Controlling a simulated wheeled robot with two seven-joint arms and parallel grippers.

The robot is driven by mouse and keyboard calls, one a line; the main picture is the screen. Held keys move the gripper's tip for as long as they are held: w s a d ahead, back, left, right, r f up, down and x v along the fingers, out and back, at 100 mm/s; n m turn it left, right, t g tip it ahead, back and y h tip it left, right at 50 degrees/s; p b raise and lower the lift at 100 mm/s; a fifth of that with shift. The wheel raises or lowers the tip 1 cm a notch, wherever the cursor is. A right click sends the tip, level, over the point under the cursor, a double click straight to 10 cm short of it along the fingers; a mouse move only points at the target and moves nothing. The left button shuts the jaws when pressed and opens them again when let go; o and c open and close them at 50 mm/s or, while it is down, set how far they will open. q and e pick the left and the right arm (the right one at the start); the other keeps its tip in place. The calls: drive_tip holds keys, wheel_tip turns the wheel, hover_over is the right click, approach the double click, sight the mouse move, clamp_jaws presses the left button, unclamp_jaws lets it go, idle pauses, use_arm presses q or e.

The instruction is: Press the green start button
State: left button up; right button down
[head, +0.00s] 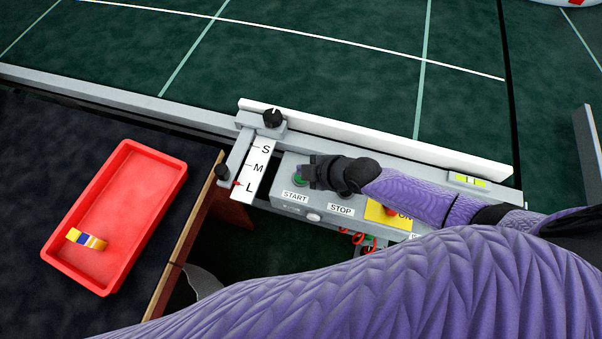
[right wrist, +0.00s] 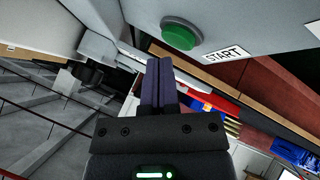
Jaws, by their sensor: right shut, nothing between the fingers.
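The green start button (head: 299,181) sits on a grey control box (head: 275,190) above a START label (head: 295,197) in the head view. My right gripper (head: 306,172) is at the button and partly covers it. In the right wrist view the green button (right wrist: 181,34) shows whole, with a grey rim and the START label (right wrist: 226,55) beside it. The shut, empty fingers of my right gripper (right wrist: 159,64) point toward the panel, with their tips apart from the button in that picture. Contact cannot be told from the head view. My left gripper is not in view.
A STOP label (head: 341,209) and a red button on a yellow plate (head: 375,213) lie right of START. A black knob (head: 272,118) and an S-M-L scale (head: 258,166) stand left.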

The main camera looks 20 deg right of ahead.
idle(0.5)
drive_tip(key=shift+f+b, duration=0.45)
drive_tip(key=shift+f+b, duration=0.35)
drive_tip(key=shift+f, duration=0.05)
idle(0.4)
idle(0.3)
drive_tip(key=shift+r+p, duration=0.75)
drive_tip(key=shift+r, duration=0.1)
drive_tip(key=shift+r, duration=0.1)
wheel_tip(320, 180, up, 5)
drive_tip(key=p, duration=0.4)
drive_tip(key=shift+p, duration=0.3)
